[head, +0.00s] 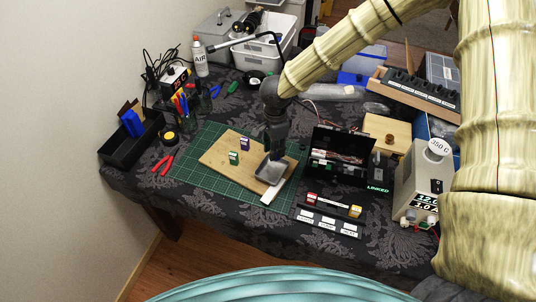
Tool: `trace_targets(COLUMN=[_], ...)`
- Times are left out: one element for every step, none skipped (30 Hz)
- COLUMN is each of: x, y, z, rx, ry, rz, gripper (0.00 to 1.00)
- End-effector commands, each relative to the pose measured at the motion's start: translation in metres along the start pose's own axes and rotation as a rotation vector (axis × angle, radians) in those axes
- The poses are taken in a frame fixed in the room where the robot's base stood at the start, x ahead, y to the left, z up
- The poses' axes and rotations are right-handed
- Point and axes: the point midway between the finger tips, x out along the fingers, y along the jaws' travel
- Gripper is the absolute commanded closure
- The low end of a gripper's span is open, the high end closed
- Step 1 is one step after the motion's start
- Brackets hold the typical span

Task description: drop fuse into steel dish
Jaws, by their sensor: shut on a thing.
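The steel dish (267,178) is a small grey square tray on the wooden board, with a white label strip (270,196) at its front edge. My gripper (276,154) points down over the back of the dish. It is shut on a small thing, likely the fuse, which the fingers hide. I cannot tell whether the fingertips are above the rim or inside it. A green-and-white fuse-like block (234,157) and a purple one (245,143) stand on the board, left of the dish.
The wooden board (222,164) lies on a green cutting mat (200,180). A black open case (338,158) stands close on the right. Red pliers (162,164) lie left.

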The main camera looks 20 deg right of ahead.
Motion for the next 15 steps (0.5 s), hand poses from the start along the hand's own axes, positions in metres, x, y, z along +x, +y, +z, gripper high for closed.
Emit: trace_targets(x=[-0.001,-0.002,-0.002,-0.002,-0.002,0.0,0.001,0.003,0.005,0.008,0.011,0.016,0.019,0.023,0.028], y=[0.003,0.005,0.006,0.008,0.01,0.011,0.012,0.013,0.013,0.012,0.011,0.007,0.005,0.003,0.001], z=[0.0,-0.001,-0.001,-0.002,-0.002,-0.002,-0.003,-0.003,-0.003,-0.004,-0.004,-0.004,-0.004,-0.004,-0.004], rx=[-0.001,0.0,0.002,0.003,0.004,0.005,0.006,0.006,0.007,0.007,0.007,0.006,0.006,0.006,0.006], ry=[0.0,0.0,0.0,0.0,0.0,0.0,0.0,0.001,0.001,0.001,0.001,0.001,0.001,0.0,-0.001], rz=[-0.002,-0.005,-0.007,-0.008,-0.009,-0.01,-0.01,-0.01,-0.01,-0.009,-0.008,-0.006,-0.004,-0.002,0.001], gripper=[0.9,0.9,0.9,0.9,0.9,0.9,0.9,0.9,0.9,0.9,0.9,0.9,0.9,0.9,0.9])
